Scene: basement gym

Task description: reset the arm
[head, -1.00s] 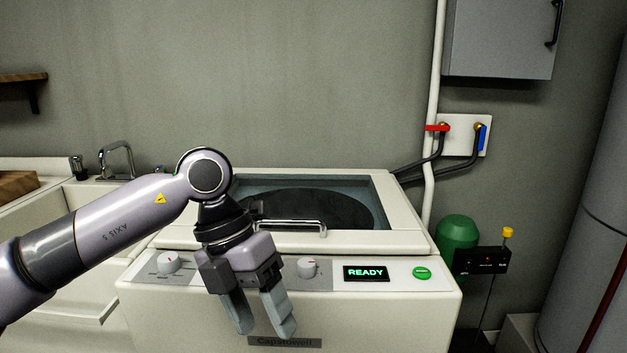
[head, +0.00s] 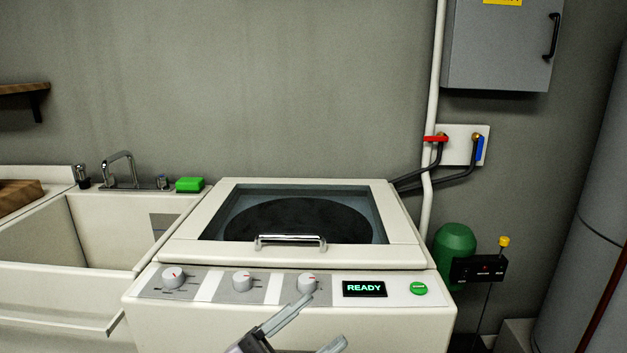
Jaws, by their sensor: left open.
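My left gripper (head: 306,328) shows at the bottom edge of the head view, in front of the washing machine (head: 190,325). Its two grey fingers are spread apart with nothing between them. Most of its hand and the rest of the left arm are out of view. My right gripper is not in view. The washing machine's lid (head: 180,252) is closed, with a chrome handle (head: 290,241) at its front. Its display (head: 364,288) reads READY, beside a green button (head: 419,288).
A sink (head: 100,225) with a faucet (head: 121,170) and a green sponge (head: 190,184) stands at left. Red (head: 436,139) and blue (head: 480,149) valves, a grey wall cabinet (head: 498,45) and a green tank (head: 455,243) are at right.

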